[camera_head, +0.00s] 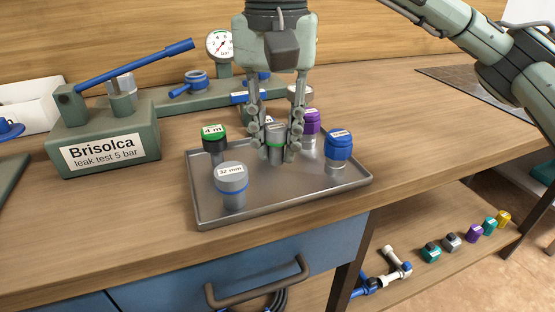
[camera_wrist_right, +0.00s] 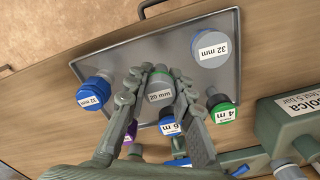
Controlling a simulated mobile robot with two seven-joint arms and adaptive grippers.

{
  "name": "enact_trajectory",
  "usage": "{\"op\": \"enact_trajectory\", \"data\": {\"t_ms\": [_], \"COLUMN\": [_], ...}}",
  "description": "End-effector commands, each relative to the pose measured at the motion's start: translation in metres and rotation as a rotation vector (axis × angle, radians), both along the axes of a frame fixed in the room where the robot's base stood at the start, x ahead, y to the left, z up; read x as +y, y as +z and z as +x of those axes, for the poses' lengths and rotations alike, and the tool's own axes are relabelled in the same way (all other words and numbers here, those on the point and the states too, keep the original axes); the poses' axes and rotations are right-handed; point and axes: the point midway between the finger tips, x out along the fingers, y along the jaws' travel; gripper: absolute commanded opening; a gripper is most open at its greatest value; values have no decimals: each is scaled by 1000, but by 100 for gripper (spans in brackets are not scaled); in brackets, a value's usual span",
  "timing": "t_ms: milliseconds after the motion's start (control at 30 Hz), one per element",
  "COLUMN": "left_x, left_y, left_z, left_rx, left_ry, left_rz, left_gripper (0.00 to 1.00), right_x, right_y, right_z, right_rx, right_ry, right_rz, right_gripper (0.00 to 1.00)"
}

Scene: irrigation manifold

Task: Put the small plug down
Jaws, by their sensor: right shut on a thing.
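The small plug (camera_head: 277,143) is grey with a green ring and stands upright between the fingers of my right gripper (camera_head: 275,148). In the right wrist view the small plug (camera_wrist_right: 161,92) shows a grey top with a "20 mm" label, and my right gripper (camera_wrist_right: 158,95) is shut on its sides. It is over the middle of the metal tray (camera_head: 290,202), low down; I cannot tell whether its base touches the tray. My left gripper is not in view.
Around it on the tray stand a grey 32 mm plug (camera_head: 231,183), a green-topped 4 m part (camera_head: 214,142), a blue-capped plug (camera_head: 338,148) and a purple one (camera_head: 309,125). A leak tester (camera_head: 105,145) stands left.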

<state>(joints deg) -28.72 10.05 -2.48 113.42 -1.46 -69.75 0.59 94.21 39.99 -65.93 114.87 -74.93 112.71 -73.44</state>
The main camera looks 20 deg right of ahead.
Motion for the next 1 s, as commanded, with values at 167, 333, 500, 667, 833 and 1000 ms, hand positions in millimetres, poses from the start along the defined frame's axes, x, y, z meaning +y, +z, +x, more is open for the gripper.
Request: {"op": "enact_trajectory", "data": {"t_ms": [167,333,500,667,833,1000], "left_x": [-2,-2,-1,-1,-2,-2], "left_y": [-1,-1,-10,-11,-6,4], "left_z": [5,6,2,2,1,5], "left_rx": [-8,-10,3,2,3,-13], "left_ry": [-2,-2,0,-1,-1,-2], "left_rz": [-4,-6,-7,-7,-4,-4], "left_gripper": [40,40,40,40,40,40], "right_x": [-3,-3,-2,-2,-2,-2], "right_y": [-10,-34,-43,-43,-46,-46], "right_z": [4,3,3,3,3,3], "right_rx": [0,2,-2,-2,-1,-1], "right_ry": [1,0,0,0,0,0], "right_rz": [-1,-1,1,1,0,0], "right_gripper": [4,4,4,4,4,28]}}
